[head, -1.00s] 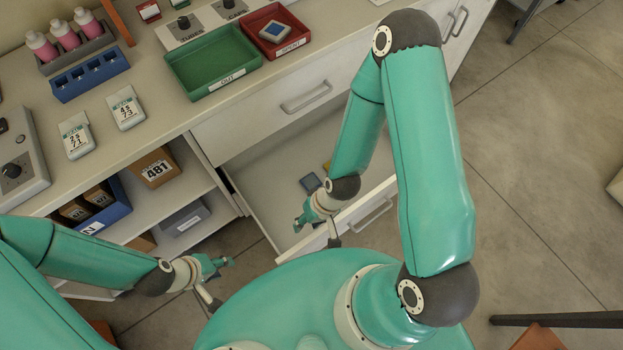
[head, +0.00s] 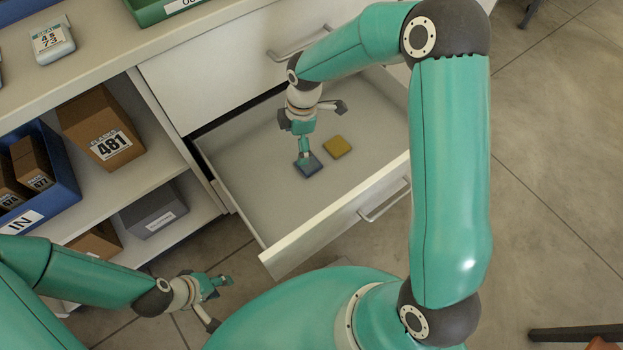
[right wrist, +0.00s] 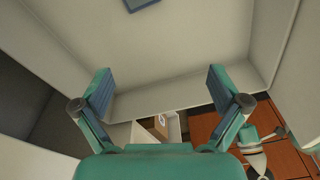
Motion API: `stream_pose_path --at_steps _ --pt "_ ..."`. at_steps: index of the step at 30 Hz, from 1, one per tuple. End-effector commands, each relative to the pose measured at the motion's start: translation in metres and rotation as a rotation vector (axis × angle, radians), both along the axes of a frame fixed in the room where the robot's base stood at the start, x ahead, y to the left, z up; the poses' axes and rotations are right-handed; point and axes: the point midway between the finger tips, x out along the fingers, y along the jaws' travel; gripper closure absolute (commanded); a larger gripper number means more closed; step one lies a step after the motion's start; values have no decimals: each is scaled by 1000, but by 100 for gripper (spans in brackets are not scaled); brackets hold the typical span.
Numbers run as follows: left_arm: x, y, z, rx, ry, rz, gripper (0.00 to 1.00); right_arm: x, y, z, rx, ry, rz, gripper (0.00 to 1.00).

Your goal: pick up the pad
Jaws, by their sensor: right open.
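In the right wrist view, part of a blue pad (right wrist: 141,4) shows at the top edge, beyond the spread fingers of the gripper (right wrist: 158,88). My left gripper (head: 218,303) is open and empty, low outside the drawer.
The drawer front (head: 340,215) and side walls surround the pads. To the left, open shelves hold a box marked 481 (head: 95,120), a blue bin (head: 55,185) and a grey box (head: 152,210). The counter is above.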

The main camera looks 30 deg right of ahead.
Motion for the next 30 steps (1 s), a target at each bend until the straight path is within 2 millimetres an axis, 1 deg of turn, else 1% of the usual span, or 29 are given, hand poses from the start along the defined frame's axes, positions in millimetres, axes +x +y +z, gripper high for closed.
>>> stream_pose_path --at_steps 1,3,6,9,11,13,17,21,24,27,30 --pt "0 0 -32 0 -1 0 60 10 -10 -14 -29 -18 73 2" --pt "0 0 -47 0 -1 0 60 16 -21 -9 -66 -24 164 2" --pt "0 0 -60 0 -1 0 60 21 -34 -2 -105 -23 256 2" --pt "0 0 -66 0 -1 0 60 23 -41 2 -125 -21 306 2" --pt "0 0 -69 0 -1 0 60 23 -43 1 -131 -17 322 2" --pt "0 0 -72 0 -1 0 60 23 -44 -6 -134 -16 329 2" --pt "0 0 -80 0 -1 0 60 22 -43 -30 -133 -12 330 2" --pt "0 0 -91 0 -1 0 60 22 -44 -62 -132 -13 328 2" --pt "0 0 -98 0 -1 0 60 22 -44 -82 -132 -14 328 2" --pt "0 0 -104 0 -1 0 60 22 -44 -97 -132 -15 326 2" --pt "0 0 -106 0 -1 0 60 22 -44 -106 -132 -16 326 2"
